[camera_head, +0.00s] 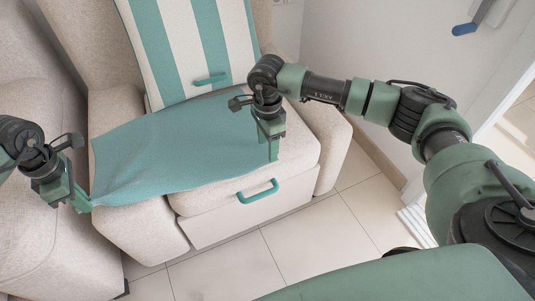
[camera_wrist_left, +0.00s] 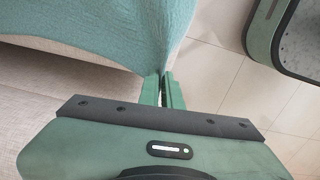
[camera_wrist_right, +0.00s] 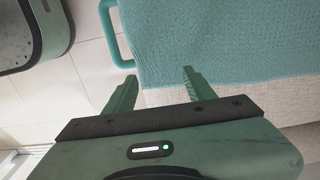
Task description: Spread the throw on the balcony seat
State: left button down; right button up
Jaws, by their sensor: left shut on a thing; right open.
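The teal throw (camera_head: 175,150) lies over the seat cushion of a beige armchair, mostly flat, its left front corner drawn out past the seat over the left armrest. My left gripper (camera_head: 84,205) is shut on that corner; in the left wrist view the throw (camera_wrist_left: 120,30) narrows to a point between the fingertips (camera_wrist_left: 165,78). My right gripper (camera_head: 272,150) is at the throw's right front corner. In the right wrist view its fingers (camera_wrist_right: 158,75) are apart, with the throw's corner (camera_wrist_right: 200,45) at and beyond them. The seat (camera_head: 290,155) shows bare along the right and front.
A teal-and-white striped cushion (camera_head: 190,45) leans on the backrest. A teal handle (camera_head: 258,192) sticks out from the seat's front. Another beige seat (camera_head: 35,230) stands at left. Tiled floor (camera_head: 315,245) is free in front; a white wall (camera_head: 370,40) is at right.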

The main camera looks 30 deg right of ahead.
jog(key=shift+f, duration=0.85)
jog(key=shift+c, duration=0.3)
jog(key=shift+s, duration=0.1)
grip_shut()
jog(key=shift+r, duration=2.5)
